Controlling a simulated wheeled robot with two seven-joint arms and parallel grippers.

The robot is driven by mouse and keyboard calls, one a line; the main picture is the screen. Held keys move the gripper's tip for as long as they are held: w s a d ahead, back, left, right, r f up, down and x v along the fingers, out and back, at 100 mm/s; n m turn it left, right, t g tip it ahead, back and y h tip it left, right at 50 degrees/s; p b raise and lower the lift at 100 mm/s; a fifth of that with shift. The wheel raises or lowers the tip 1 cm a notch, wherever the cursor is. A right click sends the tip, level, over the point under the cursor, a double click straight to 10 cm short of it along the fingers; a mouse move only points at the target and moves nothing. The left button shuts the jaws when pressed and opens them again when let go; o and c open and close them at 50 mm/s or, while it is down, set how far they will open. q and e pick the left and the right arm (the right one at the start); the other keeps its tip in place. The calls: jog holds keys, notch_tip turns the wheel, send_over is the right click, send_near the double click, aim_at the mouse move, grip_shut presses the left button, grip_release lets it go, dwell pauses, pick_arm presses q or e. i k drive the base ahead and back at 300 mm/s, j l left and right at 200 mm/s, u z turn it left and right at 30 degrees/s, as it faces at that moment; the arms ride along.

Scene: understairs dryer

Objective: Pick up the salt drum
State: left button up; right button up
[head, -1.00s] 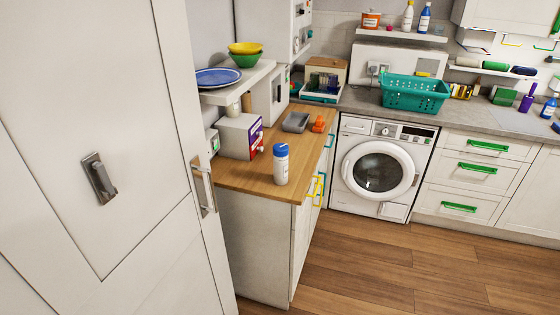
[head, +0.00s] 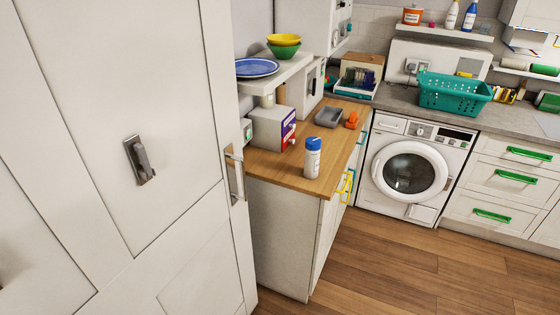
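The salt drum (head: 313,160) is a white cylinder with a blue lid. It stands upright on the wooden counter (head: 280,172), close to its near right corner. Nothing covers it in the head view. Neither of my grippers shows in the head view.
A tall white door with handles (head: 236,172) fills the left, beside the counter. Behind the drum are a white box with a purple side (head: 272,128), a grey tray (head: 328,117) and an orange item (head: 352,120). A washing machine (head: 410,170) stands right. The wooden floor (head: 400,265) is clear.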

aim_at(313, 159)
jog(key=i+l+u, duration=0.15)
jog(key=l+u, duration=0.25)
jog(key=i+l+u, duration=0.1)
jog(key=l+u, duration=0.15)
jog(key=u, duration=0.15)
jog(key=l+u, duration=0.85)
jog(key=j, duration=0.1)
